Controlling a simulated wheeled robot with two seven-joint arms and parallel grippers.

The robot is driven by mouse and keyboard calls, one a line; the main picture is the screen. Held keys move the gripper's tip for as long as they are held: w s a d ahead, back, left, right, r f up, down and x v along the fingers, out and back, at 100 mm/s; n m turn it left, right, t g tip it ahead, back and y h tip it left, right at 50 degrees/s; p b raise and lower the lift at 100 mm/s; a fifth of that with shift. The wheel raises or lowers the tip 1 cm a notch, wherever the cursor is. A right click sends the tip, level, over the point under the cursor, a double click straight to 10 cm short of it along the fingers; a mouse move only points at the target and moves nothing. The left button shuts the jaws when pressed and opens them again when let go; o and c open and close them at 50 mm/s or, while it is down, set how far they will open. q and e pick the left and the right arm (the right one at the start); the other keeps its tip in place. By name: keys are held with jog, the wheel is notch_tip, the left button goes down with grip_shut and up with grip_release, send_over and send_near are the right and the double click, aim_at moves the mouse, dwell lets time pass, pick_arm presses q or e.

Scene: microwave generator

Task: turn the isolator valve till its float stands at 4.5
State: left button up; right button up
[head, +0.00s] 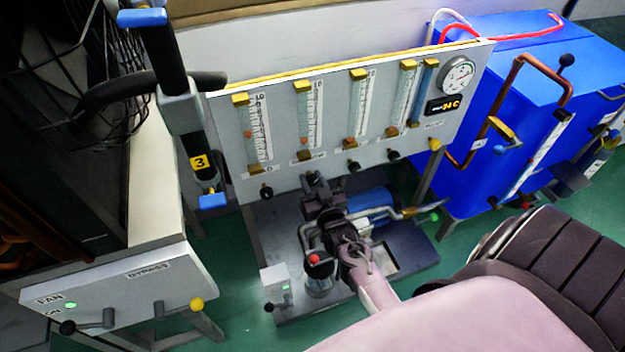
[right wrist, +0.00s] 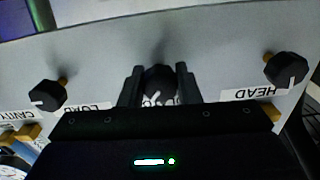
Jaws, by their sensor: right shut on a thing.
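The flowmeter panel (head: 340,122) stands ahead in the head view, with several tubes and a black knob under each. The second tube from the left (head: 304,115) has an orange float (head: 304,141) low in it; its scale is too small to read. My right gripper (head: 313,181) is at the panel's lower edge, below this tube. In the right wrist view, my right gripper (right wrist: 160,82) is shut on the isolator valve's dark knob (right wrist: 160,78), one finger on each side. The knob's label is mostly hidden. My left gripper is not in view.
In the right wrist view, the HEAD knob (right wrist: 286,70) and the LOAD knob (right wrist: 47,95) flank the gripped one, clear of the fingers. A pump unit (head: 320,270) stands below the panel.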

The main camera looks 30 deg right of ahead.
jog(key=shift+n+p, duration=0.4)
jog(key=shift+n, duration=0.7)
jog(key=shift+n+p, duration=0.35)
jog(key=shift+n, duration=0.65)
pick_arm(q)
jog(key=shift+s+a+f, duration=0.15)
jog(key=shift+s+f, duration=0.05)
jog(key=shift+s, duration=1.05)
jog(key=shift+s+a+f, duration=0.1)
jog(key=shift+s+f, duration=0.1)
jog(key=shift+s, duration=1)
pick_arm(e)
jog(key=shift+n, duration=0.9)
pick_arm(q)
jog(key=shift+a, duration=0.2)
pick_arm(e)
jog(key=o, duration=1)
jog(key=shift+s, duration=0.1)
jog(key=shift+s+a+f, duration=0.1)
jog(key=shift+s, duration=0.3)
pick_arm(q)
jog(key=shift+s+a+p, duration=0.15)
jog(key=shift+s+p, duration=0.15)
jog(key=shift+p, duration=0.05)
pick_arm(e)
jog(key=v, duration=0.6)
jog(key=shift+s, duration=0.4)
